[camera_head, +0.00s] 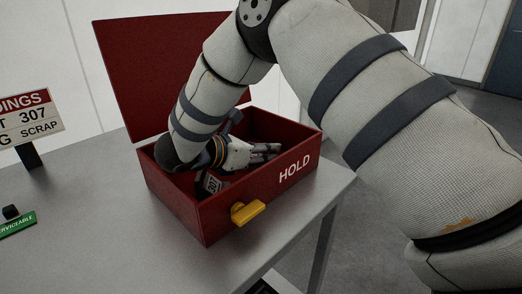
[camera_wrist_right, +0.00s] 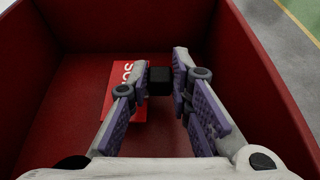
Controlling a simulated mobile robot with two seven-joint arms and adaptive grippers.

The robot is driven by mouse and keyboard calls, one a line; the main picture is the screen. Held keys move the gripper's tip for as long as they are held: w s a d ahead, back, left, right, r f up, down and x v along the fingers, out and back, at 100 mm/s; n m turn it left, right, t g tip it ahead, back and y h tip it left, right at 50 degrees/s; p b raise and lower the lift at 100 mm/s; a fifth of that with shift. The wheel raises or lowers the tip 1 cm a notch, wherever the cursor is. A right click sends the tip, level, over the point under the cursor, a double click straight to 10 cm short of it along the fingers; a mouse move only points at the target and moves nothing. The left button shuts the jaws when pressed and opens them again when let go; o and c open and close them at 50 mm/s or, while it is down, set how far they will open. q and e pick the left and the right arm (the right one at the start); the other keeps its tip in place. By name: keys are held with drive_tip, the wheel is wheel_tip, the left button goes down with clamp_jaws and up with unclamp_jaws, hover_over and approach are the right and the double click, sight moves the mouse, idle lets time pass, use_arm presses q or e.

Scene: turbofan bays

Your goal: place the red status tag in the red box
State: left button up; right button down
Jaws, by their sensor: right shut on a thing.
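The red status tag (camera_wrist_right: 116,100), with white letters beginning "SC", shows in the right wrist view, partly hidden by a finger. A black block-shaped knob (camera_wrist_right: 160,81) is between the tips of my right gripper (camera_wrist_right: 161,95), which is shut on it. The red box (camera_head: 262,181), marked HOLD, stands on the table with its lid (camera_head: 160,70) raised. In the head view my right gripper (camera_head: 266,153) reaches down inside the box, below its rim. The tag is low, over or on the box floor; I cannot tell if it touches. My left gripper is out of view.
A yellow latch (camera_head: 248,211) sticks out of the box front. A green tag (camera_head: 17,223) with a black knob lies at the left of the grey table (camera_head: 110,235). A sign (camera_head: 28,120) stands behind it.

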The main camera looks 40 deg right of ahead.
drive_tip(key=shift+f, duration=0.1)
drive_tip(key=shift+f, duration=0.5)
drive_tip(key=c, duration=1.5)
unclamp_jaws()
drive_tip(key=shift+o, duration=0.2)
drive_tip(key=shift+w+r, duration=0.1)
drive_tip(key=shift+r, duration=0.3)
drive_tip(key=v, duration=1.2)
drive_tip(key=shift+r, duration=0.3)
